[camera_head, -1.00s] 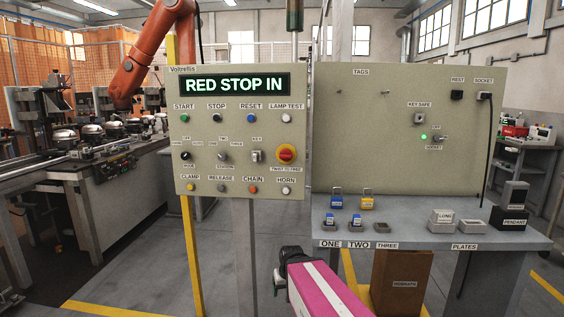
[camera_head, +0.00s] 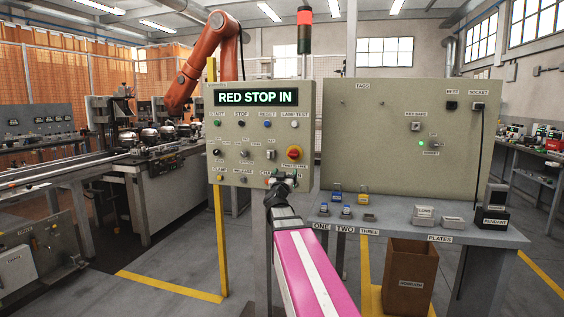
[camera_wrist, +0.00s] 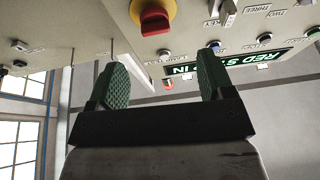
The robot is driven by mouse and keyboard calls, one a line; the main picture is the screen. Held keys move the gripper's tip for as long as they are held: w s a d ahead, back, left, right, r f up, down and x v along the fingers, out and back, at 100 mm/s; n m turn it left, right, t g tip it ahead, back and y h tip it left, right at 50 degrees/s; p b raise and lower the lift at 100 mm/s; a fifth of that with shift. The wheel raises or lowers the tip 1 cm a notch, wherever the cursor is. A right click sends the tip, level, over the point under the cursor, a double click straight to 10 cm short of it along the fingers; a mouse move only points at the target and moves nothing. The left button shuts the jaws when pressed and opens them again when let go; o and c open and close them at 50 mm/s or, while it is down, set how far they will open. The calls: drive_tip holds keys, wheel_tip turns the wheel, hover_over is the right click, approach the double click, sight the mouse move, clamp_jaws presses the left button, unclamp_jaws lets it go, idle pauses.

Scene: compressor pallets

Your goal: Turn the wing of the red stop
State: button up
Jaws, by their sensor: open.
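The red stop (camera_head: 294,153) is a red knob on a yellow ring at the lower right of the control panel (camera_head: 225,135). In the wrist view the red stop (camera_wrist: 155,17) shows at the top, beyond my fingers and upside down. The panel's display (camera_head: 256,97) reads "RED STOP IN". My gripper (camera_head: 284,178) is in front of the panel's lower right part, just below the red stop and apart from it. In the wrist view my gripper (camera_wrist: 160,85) has its two green pads wide apart with nothing between them.
Several small buttons and switches surround the stop, with a key switch (camera_head: 271,154) just left of it. A second board (camera_head: 385,120) stands to the right above a grey shelf (camera_head: 400,215) holding padlocks and plates. A brown bin (camera_head: 410,275) stands below.

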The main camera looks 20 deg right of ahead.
sight(292, 156)
drive_tip(key=shift+m+h, duration=0.4)
drive_tip(key=shift+h, duration=0.2)
drive_tip(key=x, duration=1)
drive_tip(key=shift+d+r, duration=0.35)
drive_tip(key=shift+r, duration=0.15)
drive_tip(key=c, duration=0.9)
